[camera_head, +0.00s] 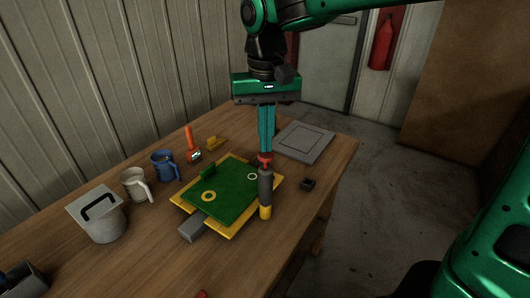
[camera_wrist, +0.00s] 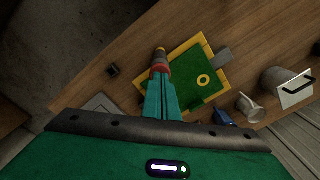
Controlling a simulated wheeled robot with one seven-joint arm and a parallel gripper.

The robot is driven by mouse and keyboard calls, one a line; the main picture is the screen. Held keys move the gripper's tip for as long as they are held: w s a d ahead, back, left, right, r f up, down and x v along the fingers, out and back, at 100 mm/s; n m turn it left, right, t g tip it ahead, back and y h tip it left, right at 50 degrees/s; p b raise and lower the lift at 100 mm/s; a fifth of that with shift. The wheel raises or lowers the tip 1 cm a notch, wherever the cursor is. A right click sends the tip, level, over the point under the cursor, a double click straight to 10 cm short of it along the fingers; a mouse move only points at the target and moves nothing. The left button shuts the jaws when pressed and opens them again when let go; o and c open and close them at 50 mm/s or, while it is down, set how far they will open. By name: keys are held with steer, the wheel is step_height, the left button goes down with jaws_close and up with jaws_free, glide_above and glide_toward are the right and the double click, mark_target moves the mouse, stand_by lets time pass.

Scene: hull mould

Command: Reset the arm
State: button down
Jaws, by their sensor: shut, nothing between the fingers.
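My gripper (camera_head: 265,150) hangs pointing down over the workbench, its long teal fingers together and empty. In the wrist view its fingertips (camera_wrist: 160,88) meet in the middle. Just below the tips is a tool with a red collar, dark grey body and yellow end (camera_head: 265,192). It looks roughly upright in the head view, over the right side of the green board, and it also shows in the wrist view (camera_wrist: 161,61). I cannot tell whether the fingertips touch its red collar. The green board (camera_head: 225,198) lies in a yellow frame (camera_head: 238,232).
A grey bucket (camera_head: 104,226), white mug (camera_head: 133,184), blue mug (camera_head: 164,167), orange-handled tool (camera_head: 190,143) and yellow piece (camera_head: 213,143) stand along the left. A grey plate (camera_head: 304,141) lies at the far end. A small black block (camera_head: 308,184) lies near the right edge.

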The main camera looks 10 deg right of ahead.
steer(key=shift+d, duration=0.15)
steer(key=s+d+f+m, duration=0.2)
steer(key=s+d, duration=0.1)
steer(key=d, duration=0.9)
steer(key=s+d+f+m, duration=0.2)
steer(key=s+d+f, duration=0.1)
steer(key=s+d, duration=0.6)
steer(key=s+d+f+m, duration=0.2)
steer(key=s+d+f, duration=0.2)
steer(key=s+d, duration=0.5)
steer(key=shift+w+f, duration=0.25)
steer(key=shift+w, duration=0.3)
